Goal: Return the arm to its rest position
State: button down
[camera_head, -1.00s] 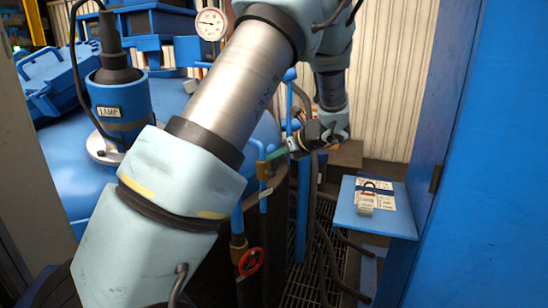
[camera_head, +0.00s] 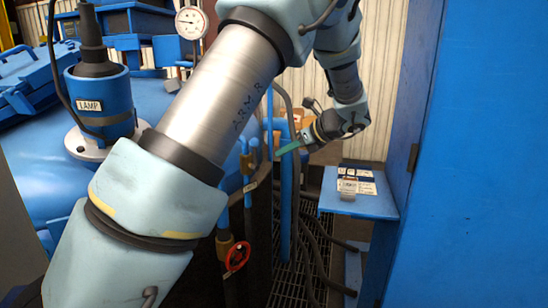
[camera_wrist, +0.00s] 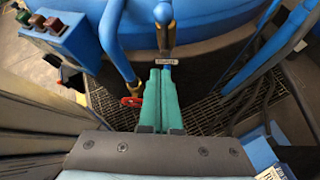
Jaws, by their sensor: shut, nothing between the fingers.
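My gripper (camera_head: 287,148) shows in the head view at the end of my arm, with green fingers pointing left near the blue pipes beside the vessel. In the wrist view the two green fingers (camera_wrist: 161,100) lie side by side, shut with nothing between them. Their tips point toward a blue pipe with a brass fitting and a small label (camera_wrist: 168,64). I cannot tell whether the tips touch the pipe. My arm stretches across the middle of the head view, bent at the elbow near the top.
A red valve wheel (camera_head: 237,257), hoses and a floor grating (camera_head: 288,285) lie below. The blue vessel, lamp (camera_head: 100,105) and gauge (camera_head: 191,22) stand at left.

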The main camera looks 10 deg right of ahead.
jog(key=shift+d, duration=0.1)
jog(key=s+a+f+n+g+h, duration=0.1)
jog(key=s+a+f+n+g, duration=0.15)
jog(key=a+n, duration=0.4)
jog(key=s+a+f+n+g+h, duration=0.1)
jog(key=s+a+f+n+g, duration=0.15)
jog(key=a, duration=0.65)
jog(key=s+a+f+n+g+h, duration=0.1)
jog(key=s+a+n+h, duration=0.4)
jog(key=s+a+n, duration=0.7)
jog(key=shift+s+a+f+n+g, duration=0.35)
jog(key=shift+s+f+n, duration=0.65)
jog(key=shift+n, duration=2.8)
jog(key=shift+s+d+r, duration=0.1)
jog(key=shift+s+r, duration=0.05)
jog(key=shift+r, duration=0.05)
